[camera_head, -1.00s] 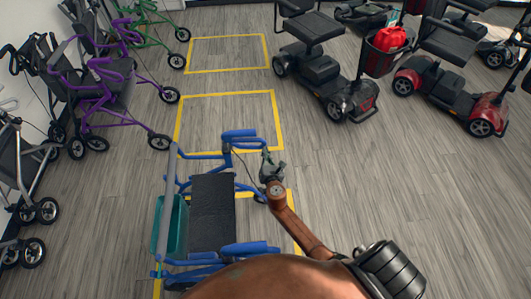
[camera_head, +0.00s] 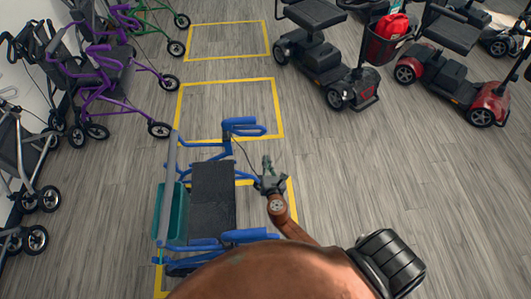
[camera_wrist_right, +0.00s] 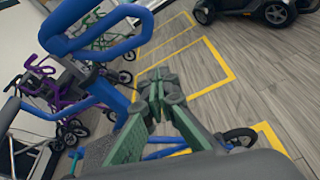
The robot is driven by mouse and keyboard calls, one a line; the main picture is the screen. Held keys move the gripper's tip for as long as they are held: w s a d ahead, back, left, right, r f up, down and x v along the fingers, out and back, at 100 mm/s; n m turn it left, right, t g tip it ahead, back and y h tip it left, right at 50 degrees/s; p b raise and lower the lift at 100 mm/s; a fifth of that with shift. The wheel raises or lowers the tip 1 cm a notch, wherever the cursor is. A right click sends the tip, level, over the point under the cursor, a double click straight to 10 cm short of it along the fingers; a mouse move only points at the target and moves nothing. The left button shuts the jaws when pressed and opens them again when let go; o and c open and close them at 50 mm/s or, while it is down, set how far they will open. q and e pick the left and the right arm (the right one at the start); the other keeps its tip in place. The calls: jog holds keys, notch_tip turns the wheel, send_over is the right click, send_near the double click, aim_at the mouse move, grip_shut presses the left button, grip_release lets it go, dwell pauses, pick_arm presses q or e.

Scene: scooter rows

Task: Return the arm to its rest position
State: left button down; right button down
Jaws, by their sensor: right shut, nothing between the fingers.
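My right gripper (camera_head: 268,172) is just right of the blue rollator (camera_head: 213,200), near its frame and brake cable in the head view. In the right wrist view my right gripper (camera_wrist_right: 158,88) shows its green-grey fingers together with nothing between them. The rollator's blue handle loop (camera_wrist_right: 110,33) stands close on the left there, apart from the fingers as far as I can tell. The rollator has a dark seat and a teal part on its left, and it stands over a yellow floor outline. My left gripper is not in view.
Purple (camera_head: 120,88) and green (camera_head: 160,20) rollators line the left wall. Mobility scooters stand at the upper right, one with a red bag (camera_head: 388,27) in its basket. Empty yellow outlines (camera_head: 228,81) lie ahead. The grey floor (camera_head: 400,170) on the right is clear.

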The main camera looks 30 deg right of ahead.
jog(key=shift+v, duration=0.75)
jog(key=s+d+f+m+g+y, duration=0.1)
jog(key=s+f+m+g, duration=0.25)
jog(key=s+f, duration=0.55)
jog(key=s+d+f+m+g+y, duration=0.15)
jog(key=s+f+m, duration=0.3)
jog(key=f, duration=0.75)
jog(key=s+f+m+g, duration=0.35)
jog(key=s+f, duration=0.35)
jog(key=f, duration=0.4)
jog(key=s+f+m+g+y, duration=0.1)
jog(key=s+f+m, duration=0.3)
jog(key=s, duration=0.8)
jog(key=s+f+m+g+y, duration=0.1)
jog(key=s+f+m, duration=0.4)
jog(key=s, duration=0.7)
jog(key=s+a+f+m+g+y, duration=0.1)
jog(key=s+f+m+g, duration=0.2)
jog(key=s, duration=0.9)
notch_tip(320, 180, down, 2)
jog(key=m+p, duration=0.1)
jog(key=m, duration=0.2)
jog(key=shift+f, duration=0.15)
